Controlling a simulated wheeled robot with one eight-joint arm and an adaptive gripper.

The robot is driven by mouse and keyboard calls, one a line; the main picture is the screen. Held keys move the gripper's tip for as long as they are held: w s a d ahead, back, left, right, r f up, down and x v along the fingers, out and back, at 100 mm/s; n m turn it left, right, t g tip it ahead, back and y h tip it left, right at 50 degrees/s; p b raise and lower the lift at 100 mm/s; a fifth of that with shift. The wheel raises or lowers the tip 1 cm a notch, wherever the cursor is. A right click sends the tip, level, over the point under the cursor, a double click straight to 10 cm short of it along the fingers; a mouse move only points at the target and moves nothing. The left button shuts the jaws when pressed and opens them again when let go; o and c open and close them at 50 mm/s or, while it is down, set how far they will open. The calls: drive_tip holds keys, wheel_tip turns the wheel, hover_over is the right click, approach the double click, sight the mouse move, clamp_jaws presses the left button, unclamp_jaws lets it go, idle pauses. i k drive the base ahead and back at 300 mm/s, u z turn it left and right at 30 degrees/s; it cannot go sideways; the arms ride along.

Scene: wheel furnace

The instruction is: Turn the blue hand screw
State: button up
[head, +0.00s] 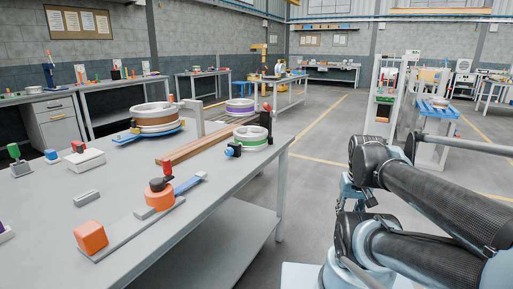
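A small blue knob with a dark part (233,150), which looks like the blue hand screw, sits near the right edge of the grey workbench (130,205). It is just left of a white wheel with a green band (251,140). It is small in the picture, so its details are hard to tell. My arm fills the right side of the head view, off the bench, and its gripper does not show.
A wheel with a brown band (157,120) stands farther back on the bench. An orange block (91,236) and a fixture with an orange base and black knob (159,194) are nearer. A shelf rack (386,92) stands behind my arm.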

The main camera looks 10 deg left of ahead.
sight(229, 152)
drive_tip(key=z, duration=0.4)
drive_tip(key=k, duration=1.05)
drive_tip(key=u, duration=0.85)
drive_tip(key=i, duration=1.05)
drive_tip(key=z, duration=0.05)
